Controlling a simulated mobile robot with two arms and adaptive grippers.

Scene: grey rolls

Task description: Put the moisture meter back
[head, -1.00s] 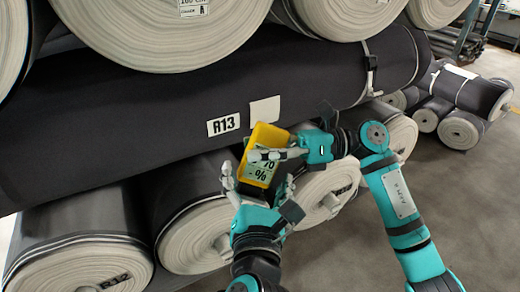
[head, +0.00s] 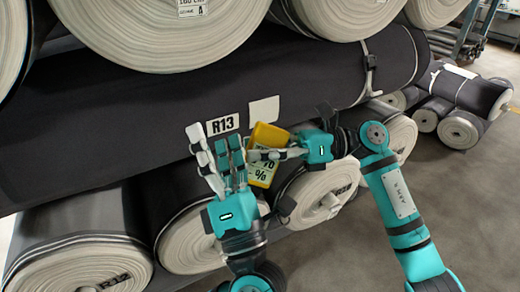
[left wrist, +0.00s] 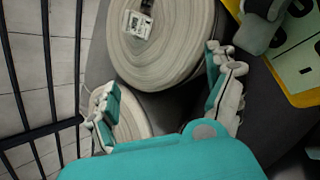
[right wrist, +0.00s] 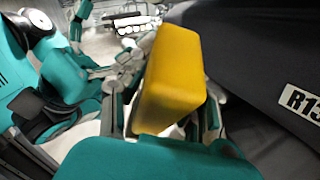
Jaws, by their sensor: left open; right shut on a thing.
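The yellow moisture meter (head: 268,137) has a pale display face with dark characters. My right gripper (head: 284,154) is shut on it and holds it tilted in front of the dark roll marked R13 (head: 330,85). The meter fills the middle of the right wrist view (right wrist: 172,85), and its edge shows at the right of the left wrist view (left wrist: 296,88). My left gripper (head: 219,150) is open and empty, just left of the meter, with its fingers spread upward.
The R13 label (head: 223,125) and a blank pale label (head: 264,110) are on the dark roll. More rolls lie below, one marked R12 (head: 85,272), and above. Several rolls (head: 463,98) lie on the floor at right. The floor at lower right is clear.

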